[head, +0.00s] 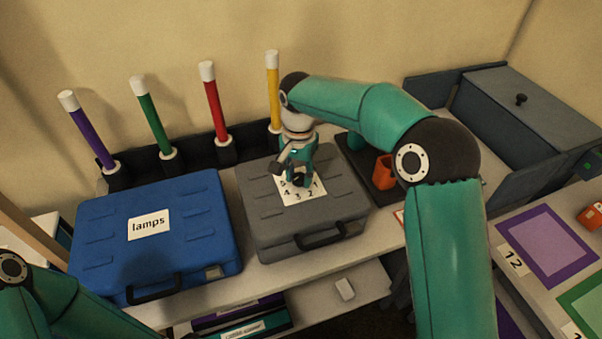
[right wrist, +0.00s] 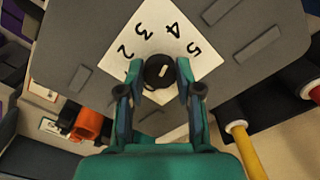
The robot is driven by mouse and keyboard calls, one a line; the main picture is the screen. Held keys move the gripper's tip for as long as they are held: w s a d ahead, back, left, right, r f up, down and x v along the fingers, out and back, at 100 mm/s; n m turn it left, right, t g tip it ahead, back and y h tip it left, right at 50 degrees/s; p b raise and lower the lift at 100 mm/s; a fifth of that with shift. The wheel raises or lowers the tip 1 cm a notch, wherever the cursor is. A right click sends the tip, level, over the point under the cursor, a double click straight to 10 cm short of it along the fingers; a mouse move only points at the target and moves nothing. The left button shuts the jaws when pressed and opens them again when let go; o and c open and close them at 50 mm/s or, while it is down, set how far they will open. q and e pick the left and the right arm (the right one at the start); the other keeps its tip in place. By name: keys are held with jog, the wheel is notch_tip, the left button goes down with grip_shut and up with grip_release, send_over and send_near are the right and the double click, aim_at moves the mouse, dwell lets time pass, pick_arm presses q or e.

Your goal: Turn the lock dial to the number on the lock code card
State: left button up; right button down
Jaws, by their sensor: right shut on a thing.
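The lock dial (right wrist: 160,71) is a round black knob with a short pale mark on top. It sits on a white number plate (right wrist: 139,38) on the lid of the grey case (head: 262,215). The digits 2, 3, 4 and 5 show around it in the right wrist view; I cannot tell which one the mark points at. My right gripper (head: 298,177) reaches down over the plate and is shut on the dial, one finger on each side. I cannot make out a readable lock code card. My left arm shows at lower left; its gripper is out of view.
A blue case (head: 205,215) labelled "lamps" stands left of the grey case. Behind them, purple, green, red and yellow sticks (head: 274,90) stand in black holders.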

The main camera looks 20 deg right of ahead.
aim_at(299, 176)
jog(key=shift+w+r, duration=0.15)
jog(key=c, duration=0.8)
grip_release()
jog(key=shift+o, duration=0.2)
notch_tip(299, 176, up, 12)
